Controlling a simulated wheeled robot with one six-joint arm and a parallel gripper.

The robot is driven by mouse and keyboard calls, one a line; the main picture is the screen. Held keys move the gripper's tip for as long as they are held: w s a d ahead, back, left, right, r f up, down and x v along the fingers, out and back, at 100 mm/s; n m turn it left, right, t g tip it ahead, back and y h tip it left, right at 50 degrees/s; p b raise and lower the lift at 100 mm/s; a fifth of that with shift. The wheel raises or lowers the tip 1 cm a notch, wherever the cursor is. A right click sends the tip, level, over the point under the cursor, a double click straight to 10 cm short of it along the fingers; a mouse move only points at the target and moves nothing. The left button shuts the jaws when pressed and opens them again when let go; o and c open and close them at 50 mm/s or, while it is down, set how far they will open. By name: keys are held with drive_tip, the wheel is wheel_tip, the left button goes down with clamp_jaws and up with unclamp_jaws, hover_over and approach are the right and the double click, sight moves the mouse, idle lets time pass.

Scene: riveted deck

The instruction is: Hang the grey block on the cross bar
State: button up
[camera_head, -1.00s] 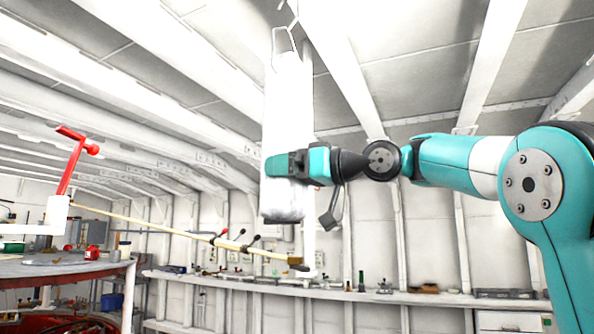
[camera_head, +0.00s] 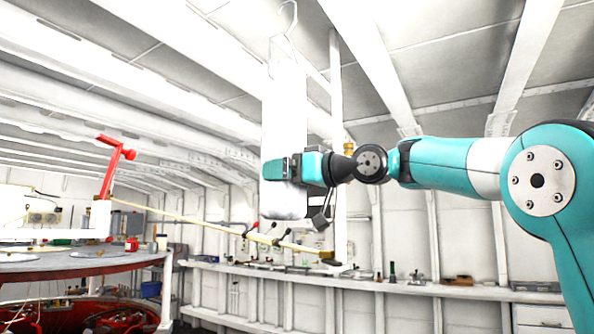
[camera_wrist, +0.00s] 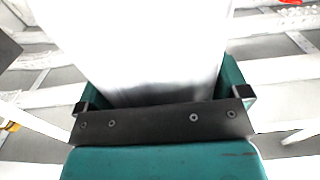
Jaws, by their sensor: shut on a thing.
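The grey block (camera_head: 285,112) looks tall and pale, nearly white, and hangs upright in the air with a thin wire hook (camera_head: 283,42) on its top. My gripper (camera_head: 284,168) is shut on the block's lower part. In the wrist view the block (camera_wrist: 150,45) fills the space between the teal fingers (camera_wrist: 160,95). The cross bar (camera_head: 180,214) is a thin cream pole sloping down to the right from a white post with a red crank. In the head view it passes below the block's bottom, with small dark knobs along it. Their depth gap is unclear.
The red crank (camera_head: 110,170) stands up at the left, above a round table (camera_head: 70,266) with a red edge. A long white shelf (camera_head: 400,287) with small tools runs along the back wall. A thin white upright (camera_head: 336,110) stands right of the block.

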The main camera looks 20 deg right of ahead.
drive_tip(key=shift+w+a+f, duration=0.45)
drive_tip(key=shift+w+a, duration=0.15)
drive_tip(key=shift+w, duration=0.2)
drive_tip(key=shift+w+a+f, duration=0.4)
drive_tip(key=shift+w+a, duration=0.15)
drive_tip(key=shift+w, duration=0.3)
drive_tip(key=shift+w+a+f, duration=0.45)
drive_tip(key=shift+w+a, duration=0.15)
drive_tip(key=shift+w, duration=0.2)
drive_tip(key=o, duration=1.2)
drive_tip(key=shift+f, duration=0.2)
drive_tip(key=b+v, duration=0.7)
drive_tip(key=v, duration=1)
drive_tip(key=shift+s+r, duration=0.2)
